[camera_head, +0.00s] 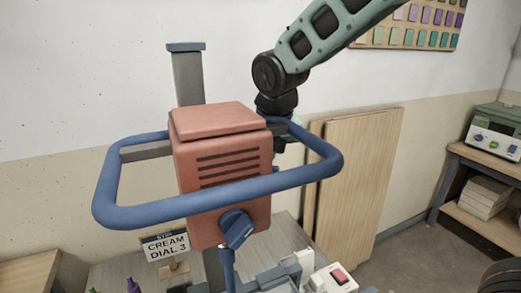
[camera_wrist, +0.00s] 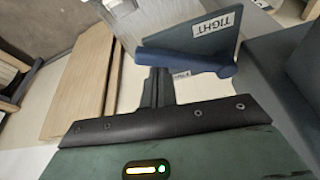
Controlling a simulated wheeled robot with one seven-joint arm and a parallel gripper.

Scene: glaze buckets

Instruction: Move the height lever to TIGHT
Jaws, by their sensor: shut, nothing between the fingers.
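The height lever, a blue rod with a rounded end (camera_wrist: 190,60), lies across the upper middle of the wrist view. Behind it stands a grey-blue plate (camera_wrist: 222,42) with a white TIGHT label (camera_wrist: 216,23) above the lever. A second small label (camera_wrist: 181,75) is just below the lever, too covered to read. My gripper (camera_wrist: 157,76) is shut and empty, its dark fingertips right by the lever's left part; I cannot tell whether they touch.
The blue ring guard (camera_head: 180,208) surrounds the mixer head, close to my wrist. A grey column (camera_head: 187,75) rises behind it. Wooden boards (camera_head: 360,170) lean on the wall at the right. A dial sign (camera_head: 166,246) stands at lower left.

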